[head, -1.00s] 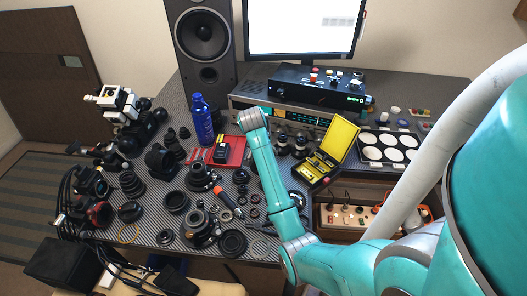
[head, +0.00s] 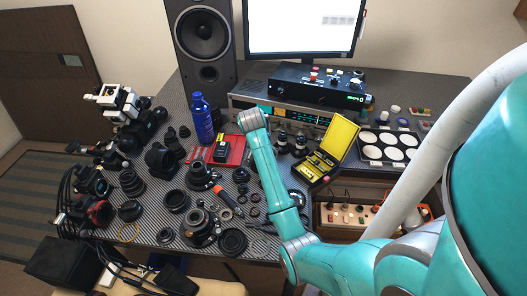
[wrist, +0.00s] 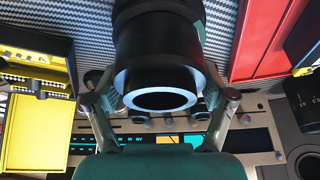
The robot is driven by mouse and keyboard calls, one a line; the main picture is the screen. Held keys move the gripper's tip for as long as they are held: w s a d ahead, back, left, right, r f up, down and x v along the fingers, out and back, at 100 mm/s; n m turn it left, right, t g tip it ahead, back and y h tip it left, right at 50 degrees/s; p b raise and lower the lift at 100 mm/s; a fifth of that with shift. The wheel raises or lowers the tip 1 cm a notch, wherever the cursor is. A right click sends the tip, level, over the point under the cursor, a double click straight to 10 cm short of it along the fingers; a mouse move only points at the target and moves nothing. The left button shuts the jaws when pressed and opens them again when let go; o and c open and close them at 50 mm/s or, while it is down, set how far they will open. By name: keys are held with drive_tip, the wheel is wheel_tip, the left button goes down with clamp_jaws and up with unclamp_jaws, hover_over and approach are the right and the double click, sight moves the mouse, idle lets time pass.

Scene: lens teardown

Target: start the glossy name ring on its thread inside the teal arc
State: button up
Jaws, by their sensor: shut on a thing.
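In the wrist view my gripper (wrist: 160,98) has one finger at each side of a black round part (wrist: 155,50) and is shut on it. The part looks like a stepped cylinder. Its near end has a pale, shiny rim around a dark opening. I cannot tell whether this is the name ring alone or a ring against a lens barrel. A thin dull green edge shows along its right side; I cannot tell whether this is the teal arc. No lettering or thread is readable. In the head view my arm (head: 264,160) hides the gripper and the part.
Several black lens parts (head: 200,222) crowd the mat left of my arm. A blue bottle (head: 203,120), a red tray (head: 236,146) and an open yellow case (head: 338,140) stand close by. A silver receiver (head: 300,117) lies behind.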

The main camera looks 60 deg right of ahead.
drive_tip(key=o, duration=1)
drive_tip(key=v, duration=0.7)
drive_tip(key=shift+a+r, duration=0.1)
drive_tip(key=shift+r, duration=0.15)
drive_tip(key=shift+s, duration=0.15)
